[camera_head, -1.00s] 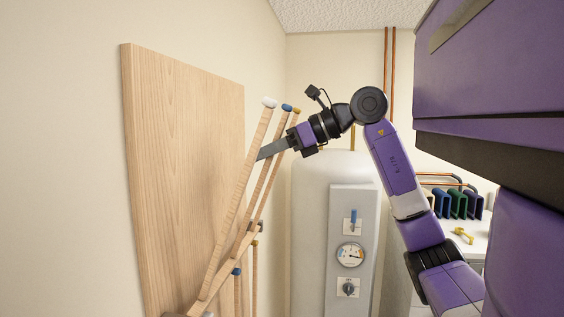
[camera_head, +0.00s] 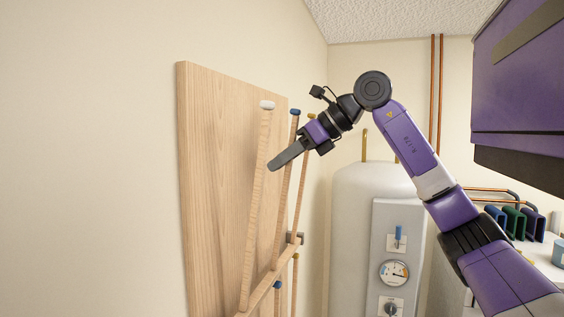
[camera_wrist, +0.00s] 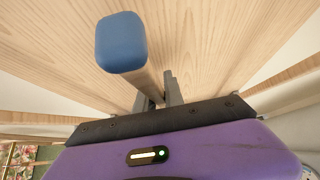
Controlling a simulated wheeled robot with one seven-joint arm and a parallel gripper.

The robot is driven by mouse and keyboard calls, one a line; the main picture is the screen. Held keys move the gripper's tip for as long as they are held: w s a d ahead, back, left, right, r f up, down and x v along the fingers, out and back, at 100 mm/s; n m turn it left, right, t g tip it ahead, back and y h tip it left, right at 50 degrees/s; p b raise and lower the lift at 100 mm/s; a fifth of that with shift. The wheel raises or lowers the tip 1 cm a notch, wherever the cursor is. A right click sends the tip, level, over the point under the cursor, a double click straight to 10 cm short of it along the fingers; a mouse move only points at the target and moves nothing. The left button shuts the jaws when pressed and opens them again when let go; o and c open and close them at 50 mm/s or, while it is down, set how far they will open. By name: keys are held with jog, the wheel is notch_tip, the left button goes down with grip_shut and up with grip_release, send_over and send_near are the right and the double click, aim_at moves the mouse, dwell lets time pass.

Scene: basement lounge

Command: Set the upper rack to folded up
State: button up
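The upper rack (camera_head: 283,215) has wooden rods with white, blue and yellow tips and stands at the wooden board. Its rods point steeply up, leaning slightly out at the top. My gripper (camera_head: 287,156) is at the upper part of the blue-tipped rod, with a finger crossing in front of it. In the wrist view, the blue tip (camera_wrist: 121,42) is close to the camera and its rod runs down between the fingers of my gripper (camera_wrist: 158,92). The fingers are close together around the rod. Part of the far finger is hidden.
The wooden board (camera_head: 222,180) is fixed to the left wall. A white tank (camera_head: 350,215) with a gauge panel (camera_head: 393,250) stands behind. A purple cabinet-like body (camera_head: 525,80) fills the upper right.

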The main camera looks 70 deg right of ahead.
jog(key=o, duration=0.4)
jog(key=shift+b+v, duration=1.15)
jog(key=shift+v, duration=2.7)
jog(key=shift+s, duration=0.1)
